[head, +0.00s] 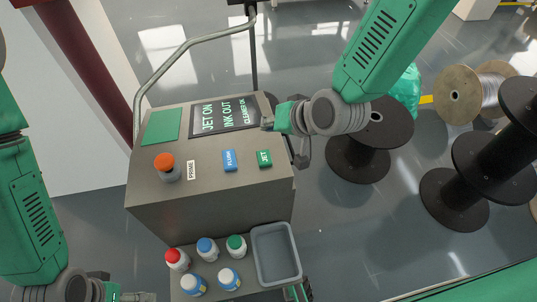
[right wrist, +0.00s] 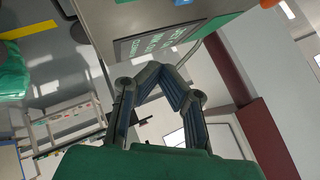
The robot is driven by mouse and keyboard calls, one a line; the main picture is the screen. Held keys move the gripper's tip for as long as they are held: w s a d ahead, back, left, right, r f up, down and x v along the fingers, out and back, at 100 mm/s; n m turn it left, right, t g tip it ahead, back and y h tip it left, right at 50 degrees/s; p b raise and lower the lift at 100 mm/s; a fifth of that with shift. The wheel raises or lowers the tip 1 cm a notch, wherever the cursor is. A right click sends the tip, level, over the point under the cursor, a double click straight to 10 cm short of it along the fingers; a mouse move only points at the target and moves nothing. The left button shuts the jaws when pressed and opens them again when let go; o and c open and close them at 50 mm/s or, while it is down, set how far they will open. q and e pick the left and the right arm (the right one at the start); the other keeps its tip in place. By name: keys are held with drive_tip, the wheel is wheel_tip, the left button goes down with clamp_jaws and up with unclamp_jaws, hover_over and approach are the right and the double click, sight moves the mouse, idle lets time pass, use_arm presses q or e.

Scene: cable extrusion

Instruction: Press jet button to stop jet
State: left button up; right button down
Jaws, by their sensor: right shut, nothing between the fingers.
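The green JET button (head: 264,158) sits on the sloped top of the grey machine cabinet (head: 210,205), near its right edge. The blue FLUSH button (head: 230,160) is to its left. The dark screen (head: 225,116) reads JET ON, INK OUT, CLEANER OK; part of it shows in the right wrist view (right wrist: 158,42). My right gripper (head: 266,112) is at the screen's right end, above the JET button in the picture and apart from it. Its fingers are shut and empty in the right wrist view (right wrist: 165,72). My left gripper (head: 125,297) is cut off at the bottom edge.
An orange knob (head: 164,161) stands by the PRIME label (head: 191,170), left on the panel. Several capped bottles (head: 207,249) and a grey bin (head: 276,255) sit on a lower shelf. A bent rail (head: 178,55) runs behind. Black spools (head: 360,150) stand on the floor at right.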

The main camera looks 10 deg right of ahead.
sight(258, 151)
drive_tip(key=a+f+b, duration=0.1)
drive_tip(key=f, duration=0.1)
drive_tip(key=a+f+b, duration=0.1)
drive_tip(key=f+b, duration=0.1)
drive_tip(key=shift+a+b, duration=0.3)
drive_tip(key=shift+a, duration=0.05)
drive_tip(key=f+b, duration=0.1)
drive_tip(key=d+f+b, duration=0.1)
drive_tip(key=shift+d+f, duration=0.1)
drive_tip(key=shift+f, duration=0.2)
drive_tip(key=shift+d+f+b, duration=0.6)
drive_tip(key=shift+d+f, duration=0.05)
drive_tip(key=shift+f, duration=0.3)
drive_tip(key=shift+a, duration=0.55)
drive_tip(key=shift+a+r, duration=0.15)
drive_tip(key=shift+a, duration=0.35)
drive_tip(key=shift+d, duration=0.85)
drive_tip(key=shift+a, duration=0.7)
drive_tip(key=shift+d+f, duration=0.35)
drive_tip(key=shift+d, duration=0.4)
drive_tip(key=shift+f, duration=0.1)
drive_tip(key=shift+a, duration=0.4)
use_arm(q)
wheel_tip(258, 151, down, 8)
drive_tip(key=a, duration=0.1)
drive_tip(key=shift+a, duration=0.35)
